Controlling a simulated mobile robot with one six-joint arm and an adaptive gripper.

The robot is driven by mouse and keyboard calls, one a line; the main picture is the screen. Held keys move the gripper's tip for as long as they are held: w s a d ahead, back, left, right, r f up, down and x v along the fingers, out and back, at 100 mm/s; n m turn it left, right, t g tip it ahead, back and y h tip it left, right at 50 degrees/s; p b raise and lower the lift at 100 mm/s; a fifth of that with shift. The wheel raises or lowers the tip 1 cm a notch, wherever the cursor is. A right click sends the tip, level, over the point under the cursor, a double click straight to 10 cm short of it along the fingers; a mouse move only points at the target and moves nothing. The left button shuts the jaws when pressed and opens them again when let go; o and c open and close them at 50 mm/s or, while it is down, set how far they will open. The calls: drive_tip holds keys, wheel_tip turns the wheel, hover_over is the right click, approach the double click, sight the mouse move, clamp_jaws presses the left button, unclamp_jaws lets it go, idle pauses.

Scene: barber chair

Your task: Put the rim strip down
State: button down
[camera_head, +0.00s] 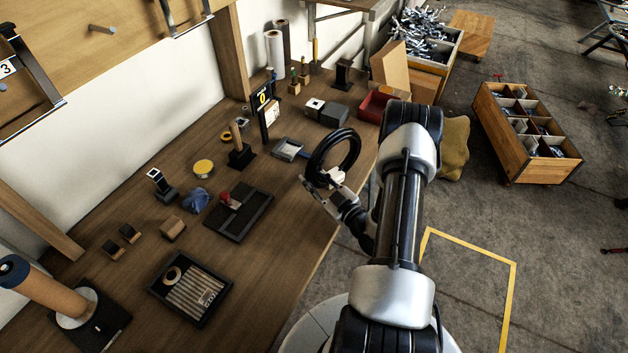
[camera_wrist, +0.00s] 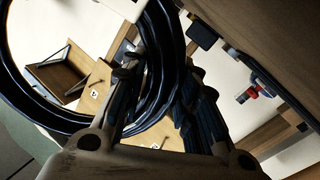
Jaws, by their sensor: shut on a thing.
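The rim strip shows as a black ring (camera_head: 316,152), held up on edge above the right front part of the wooden workbench (camera_head: 290,235). My gripper (camera_head: 325,180) is shut on the lower part of the ring. In the wrist view the ring's dark, layered band (camera_wrist: 168,55) passes between the two fingers of my gripper (camera_wrist: 160,80) and curves off to the upper left. The ring appears clear of the bench top; its exact height is hard to tell.
A black tray with a red-handled tool (camera_head: 240,212) and a tray of strips (camera_head: 190,290) lie on the bench. A small grey tray (camera_head: 289,149), a grey block (camera_head: 333,115) and a red bin (camera_head: 374,104) stand near the ring. Bare wood lies left of my gripper.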

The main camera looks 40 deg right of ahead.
drive_tip(key=shift+r, duration=0.15)
drive_tip(key=c, duration=1.7)
unclamp_jaws()
drive_tip(key=shift+f, duration=0.25)
drive_tip(key=o, duration=0.5)
drive_tip(key=shift+c, duration=0.2)
